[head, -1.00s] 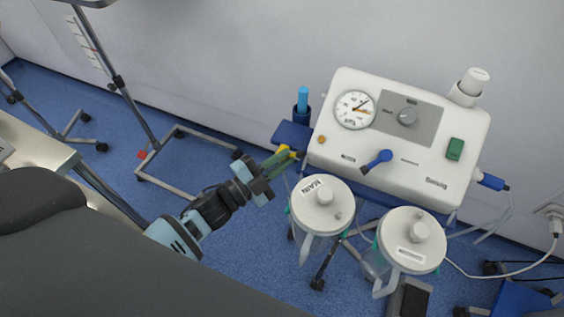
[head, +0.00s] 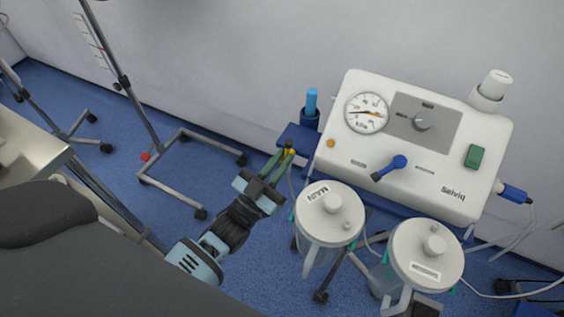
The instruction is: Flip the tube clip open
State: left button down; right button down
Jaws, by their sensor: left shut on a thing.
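My left gripper has green fingers and is shut on this piece. The fingers hide much of it, and I cannot tell whether the clip is open. A thin tube runs down close to the fingertips. My right gripper is not in view.
The white suction unit (head: 470,132) has a gauge (head: 367,112) and a blue lever (head: 398,163). Two lidded jars (head: 329,212) (head: 427,252) hang below it. A blue holder (head: 309,118) with a light-blue stick stands beside it. A wheeled stand (head: 168,180) is to the left.

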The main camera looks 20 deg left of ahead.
pick_arm(q)
jog(key=shift+a+n+y, duration=0.1)
jog(key=shift+n+y, duration=0.5)
jog(key=shift+n, duration=0.3)
jog(key=c, duration=1.8)
grip_release()
jog(key=shift+o, duration=0.2)
jog(key=shift+f, duration=0.1)
jog(key=v, duration=0.7)
jog(key=shift+s+f, duration=0.25)
jog(key=shift+s, duration=0.05)
jog(key=shift+a, duration=0.1)
